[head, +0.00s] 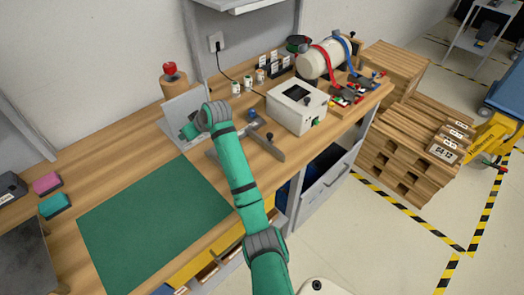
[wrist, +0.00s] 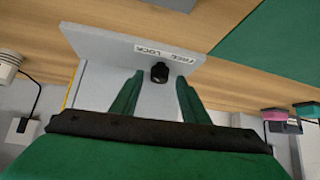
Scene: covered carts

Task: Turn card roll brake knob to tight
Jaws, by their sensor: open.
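A brown roll (head: 174,86) with a red knob (head: 169,68) on top stands at the back of the bench; I cannot tell whether this is the card roll brake. My gripper (head: 190,129) is at a grey angled panel (head: 184,104) in front of that roll. In the wrist view the panel (wrist: 105,45) carries a label (wrist: 165,53) reading FREE and LOCK, upside down, and a small black knob (wrist: 160,72). My open gripper (wrist: 158,77) has one finger on each side of this black knob, with gaps visible. The knob's setting cannot be made out.
A green mat (head: 150,215) lies on the bench at left. A grey bracket (head: 262,145) with blue-topped posts and a white box (head: 297,106) stand right of my arm. Pink (head: 46,183) and teal (head: 53,205) blocks lie far left. A large cream cylinder (head: 318,62) is behind.

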